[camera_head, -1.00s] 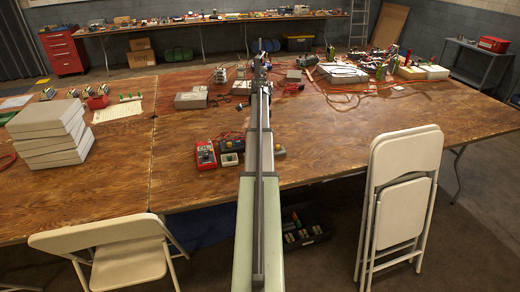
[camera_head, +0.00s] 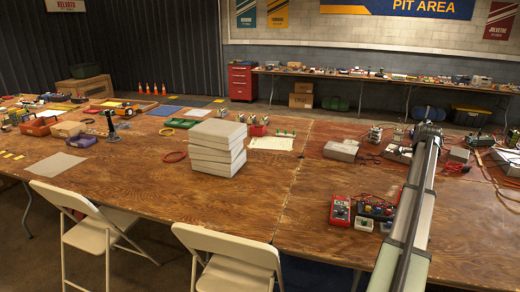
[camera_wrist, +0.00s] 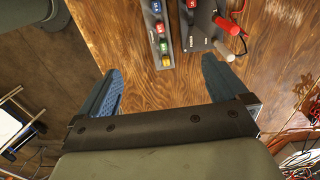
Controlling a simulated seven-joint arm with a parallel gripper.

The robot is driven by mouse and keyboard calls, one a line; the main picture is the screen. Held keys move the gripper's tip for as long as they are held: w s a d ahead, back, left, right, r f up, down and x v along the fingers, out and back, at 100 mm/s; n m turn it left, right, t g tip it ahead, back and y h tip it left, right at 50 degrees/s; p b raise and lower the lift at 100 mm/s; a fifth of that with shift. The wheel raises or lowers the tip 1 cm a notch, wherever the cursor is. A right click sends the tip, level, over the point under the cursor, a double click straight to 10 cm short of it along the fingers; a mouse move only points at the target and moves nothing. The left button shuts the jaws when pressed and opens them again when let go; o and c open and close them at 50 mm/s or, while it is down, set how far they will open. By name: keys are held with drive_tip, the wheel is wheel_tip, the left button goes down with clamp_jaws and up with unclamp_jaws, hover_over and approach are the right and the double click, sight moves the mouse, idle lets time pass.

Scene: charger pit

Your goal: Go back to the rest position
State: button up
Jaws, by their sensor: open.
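My gripper (camera_wrist: 162,92) shows in the wrist view with its two blue-padded fingers spread wide apart and nothing between them. It is above the wooden table (camera_wrist: 125,45). A grey strip with coloured knobs (camera_wrist: 162,35) and a dark box with red and white plugs (camera_wrist: 207,28) lie beyond the fingertips, apart from them. In the head view my arm reaches over the right part of the table (camera_head: 130,190); the gripper itself cannot be made out there.
A red multimeter (camera_head: 340,210) and a dark box with coloured knobs (camera_head: 377,208) lie left of my arm. A stack of white boxes (camera_head: 216,148) stands mid-table. Folding chairs (camera_head: 225,260) stand at the front edge. Red cables (camera_head: 485,172) lie at the right.

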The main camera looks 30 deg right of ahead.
drive_tip(key=a+f+n+g+y, duration=0.15)
drive_tip(key=a+f, duration=0.55)
drive_tip(key=a, duration=0.7)
drive_tip(key=a+f+n+g+y, duration=0.15)
drive_tip(key=a+f, duration=0.45)
drive_tip(key=a, duration=0.8)
drive_tip(key=a+f+n, duration=0.2)
drive_tip(key=a+f, duration=0.5)
drive_tip(key=a, duration=0.6)
drive_tip(key=s+a+f+n+g, duration=0.15)
drive_tip(key=a+f+n, duration=0.35)
drive_tip(key=a+f, duration=0.55)
drive_tip(key=s+a+f+n+g, duration=0.1)
drive_tip(key=s+a+f+n, duration=0.2)
drive_tip(key=a+f+n, duration=0.7)
drive_tip(key=s+a+f+n+g+h, duration=0.1)
drive_tip(key=s+a+f+n+h, duration=0.2)
drive_tip(key=s+a+f+n, duration=0.4)
drive_tip(key=s+a+f, duration=0.6)
drive_tip(key=s+f, duration=0.2)
